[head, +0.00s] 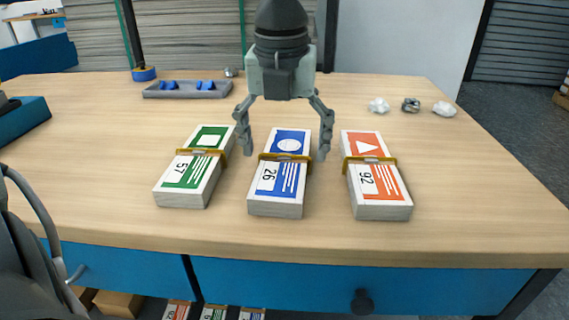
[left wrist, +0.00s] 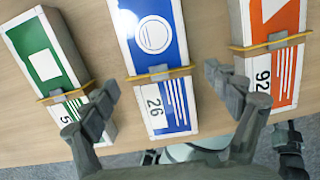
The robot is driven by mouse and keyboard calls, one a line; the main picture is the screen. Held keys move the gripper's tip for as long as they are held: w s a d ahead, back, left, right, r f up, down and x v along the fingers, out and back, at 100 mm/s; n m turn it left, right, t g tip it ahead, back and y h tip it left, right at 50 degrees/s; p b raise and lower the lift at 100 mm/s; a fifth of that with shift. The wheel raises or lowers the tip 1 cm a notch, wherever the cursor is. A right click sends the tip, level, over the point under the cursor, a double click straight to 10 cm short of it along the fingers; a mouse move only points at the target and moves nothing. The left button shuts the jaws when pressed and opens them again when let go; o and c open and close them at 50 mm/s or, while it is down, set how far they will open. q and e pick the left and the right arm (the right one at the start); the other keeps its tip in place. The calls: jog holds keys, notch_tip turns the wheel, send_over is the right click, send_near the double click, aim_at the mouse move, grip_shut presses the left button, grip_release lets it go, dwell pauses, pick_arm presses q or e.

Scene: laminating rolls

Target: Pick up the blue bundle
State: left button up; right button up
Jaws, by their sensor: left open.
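The blue bundle (head: 279,185) lies on the wooden table between two others, with a white circle, the number 26 and a yellow band. It also shows in the left wrist view (left wrist: 152,35). My left gripper (head: 285,150) is open above the far part of the blue bundle, one finger on each side of it. In the left wrist view my left gripper's fingers (left wrist: 160,93) stand apart with the bundle between and beneath them. Nothing is held. I cannot tell whether the fingers touch it.
A green bundle (head: 192,172) lies close on the left and an orange bundle (head: 379,190) close on the right. A grey tray (head: 186,94) with blue items stands at the back left. Crumpled pieces (head: 411,105) lie at the back right.

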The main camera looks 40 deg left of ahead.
pick_arm(q)
jog(key=shift+w+a+f, duration=0.1)
jog(key=shift+w+f, duration=0.1)
jog(key=shift+f, duration=0.65)
jog(key=shift+c, duration=0.3)
jog(key=c, duration=1.4)
